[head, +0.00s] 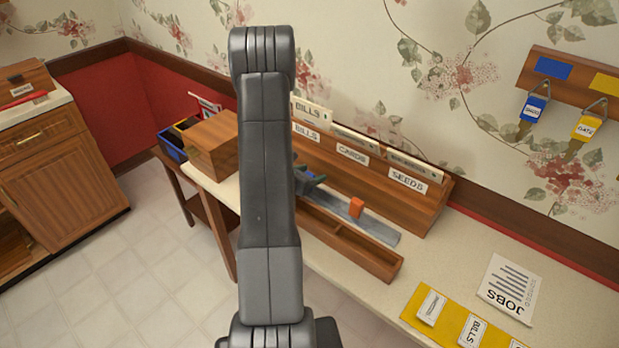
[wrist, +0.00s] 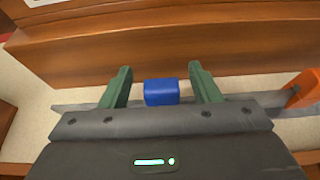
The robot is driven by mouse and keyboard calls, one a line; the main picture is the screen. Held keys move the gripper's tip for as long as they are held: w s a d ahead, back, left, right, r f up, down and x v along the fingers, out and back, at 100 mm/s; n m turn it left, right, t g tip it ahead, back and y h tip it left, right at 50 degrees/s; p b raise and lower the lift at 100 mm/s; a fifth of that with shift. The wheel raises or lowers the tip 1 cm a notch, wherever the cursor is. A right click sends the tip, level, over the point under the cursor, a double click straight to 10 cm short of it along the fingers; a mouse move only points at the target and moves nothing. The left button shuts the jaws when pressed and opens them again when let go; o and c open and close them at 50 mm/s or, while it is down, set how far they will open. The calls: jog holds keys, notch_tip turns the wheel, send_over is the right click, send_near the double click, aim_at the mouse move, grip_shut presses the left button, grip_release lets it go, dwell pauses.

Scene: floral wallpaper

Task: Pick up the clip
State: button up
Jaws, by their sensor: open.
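A small blue block (wrist: 161,92), which may be the clip, sits at the grey metal strip (head: 383,234) in the wrist view. My gripper (wrist: 160,69) is open, with one green finger on each side of the blue block and a visible gap to each. An orange block (head: 356,207), perhaps another clip, stands on the strip to the right; it also shows in the wrist view (wrist: 301,90). In the head view my gripper (head: 312,181) is over the strip's left part. My arm hides much there, and I cannot make out the blue block.
A wooden organizer (head: 437,206) labelled BILLS, CARDS and SEEDS stands behind the strip. A long wooden trough (head: 383,262) lies in front. A wooden box (head: 212,143) is at left. A yellow mat (head: 412,311) and a JOBS sheet (head: 511,288) lie at right.

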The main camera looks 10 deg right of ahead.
jog(key=shift+x, duration=0.8)
jog(key=shift+c, duration=0.5)
jog(key=c, duration=0.9)
jog(key=shift+r, duration=0.15)
jog(key=shift+c, duration=0.2)
